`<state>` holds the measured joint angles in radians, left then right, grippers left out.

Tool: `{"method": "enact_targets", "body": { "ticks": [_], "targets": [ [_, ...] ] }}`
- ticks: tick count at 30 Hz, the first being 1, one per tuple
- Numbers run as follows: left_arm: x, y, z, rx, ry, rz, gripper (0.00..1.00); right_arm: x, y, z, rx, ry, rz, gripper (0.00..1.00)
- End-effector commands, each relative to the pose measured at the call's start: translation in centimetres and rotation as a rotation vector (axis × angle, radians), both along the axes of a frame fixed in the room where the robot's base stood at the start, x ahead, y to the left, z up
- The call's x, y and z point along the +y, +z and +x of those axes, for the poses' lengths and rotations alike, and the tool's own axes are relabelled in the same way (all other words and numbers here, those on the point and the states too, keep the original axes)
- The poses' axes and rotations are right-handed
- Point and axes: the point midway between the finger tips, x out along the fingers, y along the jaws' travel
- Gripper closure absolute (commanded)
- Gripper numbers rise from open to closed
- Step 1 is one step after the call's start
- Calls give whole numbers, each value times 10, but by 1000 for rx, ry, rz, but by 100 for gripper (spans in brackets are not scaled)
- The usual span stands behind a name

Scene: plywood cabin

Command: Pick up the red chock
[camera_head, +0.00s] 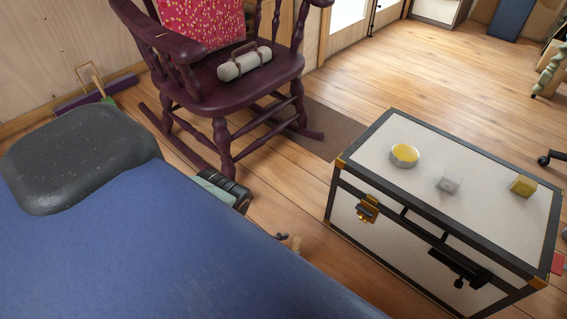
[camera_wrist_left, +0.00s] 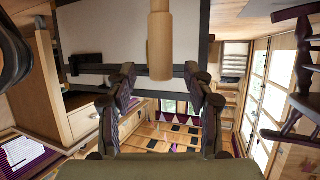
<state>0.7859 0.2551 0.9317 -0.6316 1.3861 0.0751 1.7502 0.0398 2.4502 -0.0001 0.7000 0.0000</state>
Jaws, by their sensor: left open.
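A small red piece (camera_head: 557,262) shows at the right edge of the head view, beside the right end of the trunk. It may be the red chock, but it is partly cut off and its shape is unclear. My left gripper (camera_wrist_left: 160,78) shows in the left wrist view with its two dark fingers spread apart, open and empty. I cannot make out the red piece in the wrist view. My right gripper is not in view.
A white trunk with black edges (camera_head: 375,143) carries a yellow round tin (camera_head: 404,155), a grey block (camera_head: 449,182) and a yellow block (camera_head: 523,186). A dark red rocking chair (camera_head: 222,88) stands behind. A blue padded surface (camera_head: 150,240) fills the lower left. Open floor lies beyond the trunk.

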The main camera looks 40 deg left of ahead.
Motion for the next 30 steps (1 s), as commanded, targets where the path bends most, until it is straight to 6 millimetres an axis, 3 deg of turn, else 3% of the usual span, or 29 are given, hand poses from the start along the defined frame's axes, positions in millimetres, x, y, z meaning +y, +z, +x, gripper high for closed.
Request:
{"method": "enact_targets", "body": {
  "ticks": [7, 15, 30],
  "targets": [
    [-15, -12, 35, -3, 0, 0, 47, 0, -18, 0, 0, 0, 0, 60],
    [-17, -12, 40, -1, 1, -1, 47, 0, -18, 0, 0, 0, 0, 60],
    [-17, -12, 39, -1, 1, -1, 90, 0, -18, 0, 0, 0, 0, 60]
  ]
}}
